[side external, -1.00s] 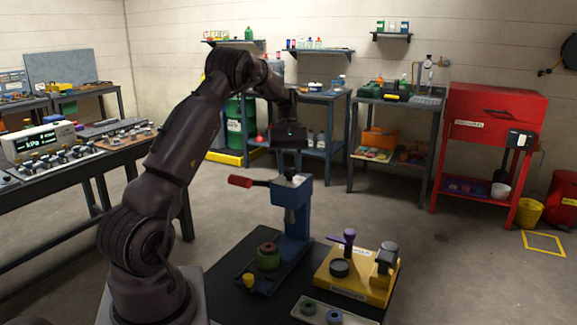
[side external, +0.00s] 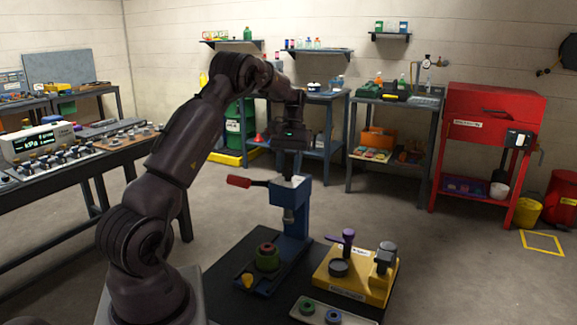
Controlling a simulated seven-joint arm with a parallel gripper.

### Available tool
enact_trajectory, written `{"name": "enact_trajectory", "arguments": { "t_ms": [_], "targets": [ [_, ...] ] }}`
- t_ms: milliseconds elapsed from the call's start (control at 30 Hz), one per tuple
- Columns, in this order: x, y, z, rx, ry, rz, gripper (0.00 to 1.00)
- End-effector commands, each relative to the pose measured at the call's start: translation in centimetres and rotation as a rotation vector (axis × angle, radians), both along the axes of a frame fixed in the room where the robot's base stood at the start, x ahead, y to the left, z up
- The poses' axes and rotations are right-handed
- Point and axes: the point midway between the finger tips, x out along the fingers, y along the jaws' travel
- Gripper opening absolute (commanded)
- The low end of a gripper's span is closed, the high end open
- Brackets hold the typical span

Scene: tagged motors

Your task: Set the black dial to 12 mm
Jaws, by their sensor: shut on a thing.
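A blue press (side external: 299,215) stands on the black mat, with a red-tipped lever pointing left. My gripper (side external: 289,173) points down at the top of the press. Its jaws are shut on a small dark part there, which I take to be the black dial; the hand and fingers largely hide it. No millimetre scale can be read at this size.
A yellow fixture (side external: 352,290) with a purple lever, a dark round disc and a dark knob stands right of the press. A tray (side external: 345,318) with small rings lies in front of it.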

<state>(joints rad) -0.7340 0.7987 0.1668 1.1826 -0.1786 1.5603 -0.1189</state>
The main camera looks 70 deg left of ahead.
Motion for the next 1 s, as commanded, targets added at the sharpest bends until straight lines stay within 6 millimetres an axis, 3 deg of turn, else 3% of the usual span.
{"name": "enact_trajectory", "arguments": {
  "t_ms": [133,167,233,267,567,1000],
  "targets": [
    [0.0,0.1,0.1,0.003,-0.002,0.000,0.10],
    [0.0,0.1,0.1,0.003,-0.002,0.000,0.40],
    [0.0,0.1,0.1,0.003,-0.002,0.000,0.56],
    [0.0,0.1,0.1,0.003,-0.002,0.000,0.58],
    [0.1,0.1,0.3,0.001,-0.001,0.001,0.58],
    [1.2,2.1,5.6,0.003,-0.002,0.002,0.58]
  ]
}}
